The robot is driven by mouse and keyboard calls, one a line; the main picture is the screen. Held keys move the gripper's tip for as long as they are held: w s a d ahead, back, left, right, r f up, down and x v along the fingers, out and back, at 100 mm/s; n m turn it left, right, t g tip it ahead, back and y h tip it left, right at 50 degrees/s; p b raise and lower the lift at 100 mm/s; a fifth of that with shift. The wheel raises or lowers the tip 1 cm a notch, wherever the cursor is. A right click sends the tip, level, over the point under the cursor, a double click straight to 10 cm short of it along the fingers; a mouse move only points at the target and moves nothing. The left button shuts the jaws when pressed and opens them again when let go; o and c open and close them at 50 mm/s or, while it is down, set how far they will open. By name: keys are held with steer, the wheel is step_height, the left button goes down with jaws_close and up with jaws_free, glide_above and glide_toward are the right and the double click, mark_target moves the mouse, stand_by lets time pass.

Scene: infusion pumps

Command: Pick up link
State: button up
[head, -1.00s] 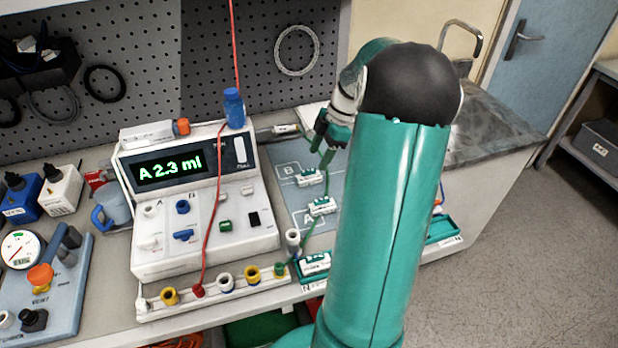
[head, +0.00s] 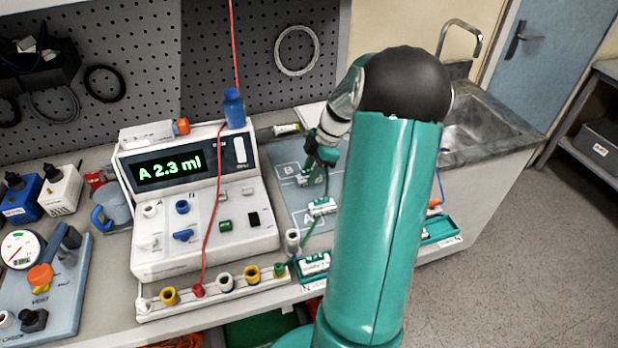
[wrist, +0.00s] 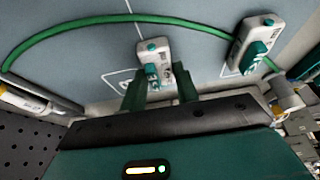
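Small white connector blocks with green parts lie on the grey-blue mat (head: 290,190); I take these to be the links. One link (head: 304,178) is in the area marked B, partly hidden by my gripper (head: 322,158). A second link (head: 320,206) lies nearer, in area A. In the wrist view my gripper (wrist: 160,92) is open. Its green fingers stand on either side of the near end of one link (wrist: 153,62); I cannot tell whether they touch it. The other link (wrist: 257,42) is at the right, beside a green tube (wrist: 100,19).
The white pump (head: 195,200) reading "A 2.3 ml" stands left of the mat, with a red tube (head: 211,195) over it. A green tray (head: 314,281) with a white piece is at the bench's front edge. A sink (head: 475,130) is at the right. A pegboard (head: 260,60) rises behind.

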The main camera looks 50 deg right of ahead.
steer(key=shift+c, duration=0.5)
